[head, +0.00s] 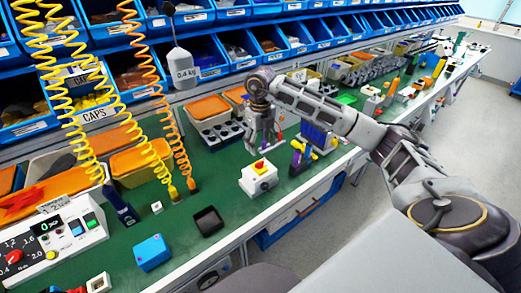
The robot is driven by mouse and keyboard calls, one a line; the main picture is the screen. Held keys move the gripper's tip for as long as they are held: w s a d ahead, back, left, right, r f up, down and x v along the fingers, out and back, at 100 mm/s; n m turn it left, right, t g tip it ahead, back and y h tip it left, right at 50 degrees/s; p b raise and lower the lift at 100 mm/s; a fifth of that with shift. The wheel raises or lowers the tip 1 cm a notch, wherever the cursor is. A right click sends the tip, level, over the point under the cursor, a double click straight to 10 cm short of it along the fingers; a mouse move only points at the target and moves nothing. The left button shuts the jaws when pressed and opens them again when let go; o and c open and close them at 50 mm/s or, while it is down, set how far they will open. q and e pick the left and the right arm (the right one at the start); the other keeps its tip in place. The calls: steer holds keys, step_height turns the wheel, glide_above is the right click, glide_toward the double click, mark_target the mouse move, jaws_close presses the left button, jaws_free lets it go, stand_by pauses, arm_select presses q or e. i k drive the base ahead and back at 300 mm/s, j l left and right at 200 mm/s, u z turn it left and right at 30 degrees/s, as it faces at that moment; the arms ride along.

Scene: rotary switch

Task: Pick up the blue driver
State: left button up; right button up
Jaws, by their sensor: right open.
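My right gripper (264,146) points down over the green bench, its two fingers apart and empty. Just right of it, partly behind my right arm, is a cluster of small tools with a blue piece (314,136), purple parts and yellow parts. I cannot tell for sure which of these is the blue driver. A dark blue tool-like object (121,208) also lies at the left, near the coiled hoses. My left gripper is out of view.
A white switch box (259,178) with a yellow and red top sits below my right gripper. A blue box (152,252) and a black tray (208,220) lie nearer. Blue bins line the back.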

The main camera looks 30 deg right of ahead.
mark_target(308, 145)
steer(key=z, duration=1.55)
